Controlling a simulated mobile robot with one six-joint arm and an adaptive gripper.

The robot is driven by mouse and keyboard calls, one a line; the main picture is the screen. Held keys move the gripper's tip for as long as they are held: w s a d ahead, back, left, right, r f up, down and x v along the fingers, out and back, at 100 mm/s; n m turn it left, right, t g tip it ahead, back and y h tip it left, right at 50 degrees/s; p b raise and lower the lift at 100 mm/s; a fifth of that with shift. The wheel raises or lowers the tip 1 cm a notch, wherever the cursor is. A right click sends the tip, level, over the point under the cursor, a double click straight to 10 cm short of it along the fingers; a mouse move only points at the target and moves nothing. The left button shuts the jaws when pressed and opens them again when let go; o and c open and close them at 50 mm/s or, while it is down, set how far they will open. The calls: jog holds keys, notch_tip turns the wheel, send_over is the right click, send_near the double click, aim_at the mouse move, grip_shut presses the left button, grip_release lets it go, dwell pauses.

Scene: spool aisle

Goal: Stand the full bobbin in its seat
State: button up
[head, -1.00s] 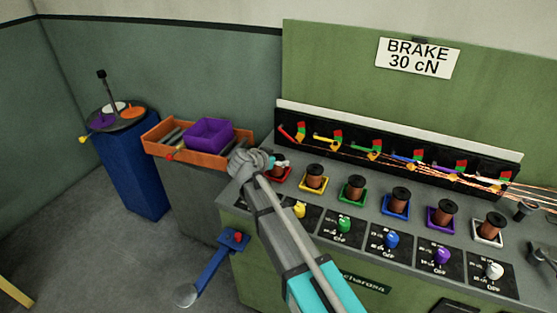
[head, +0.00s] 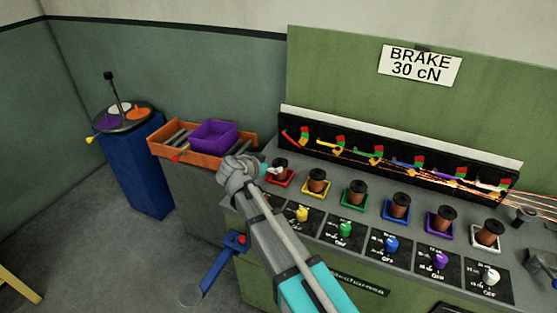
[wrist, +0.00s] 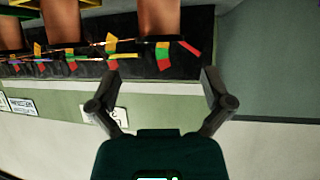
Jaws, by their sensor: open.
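A copper-brown bobbin (head: 280,164) stands upright in the red seat (head: 281,181), at the left end of the row on the bench. My gripper (head: 268,170) is just left of it and partly covers its near side. In the wrist view my gripper (wrist: 161,74) is open, with its two fingers spread and nothing between the tips. A bobbin (wrist: 161,18) shows ahead of the fingers there, cut off by the top edge. Whether a fingertip touches it I cannot tell.
More bobbins stand in yellow (head: 316,191), green, blue, purple and white seats to the right, with coloured knobs in front. Threads run along the black rack behind. An orange tray (head: 165,150) holding a purple box (head: 214,136) is to the left. A blue pedestal (head: 135,175) stands beyond.

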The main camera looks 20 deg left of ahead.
jog(key=p+v, duration=0.2)
jog(key=v, duration=0.3)
jog(key=shift+s+a+r, duration=0.1)
jog(key=shift+s+r, duration=0.05)
jog(key=shift+s, duration=0.15)
dwell(1.6)
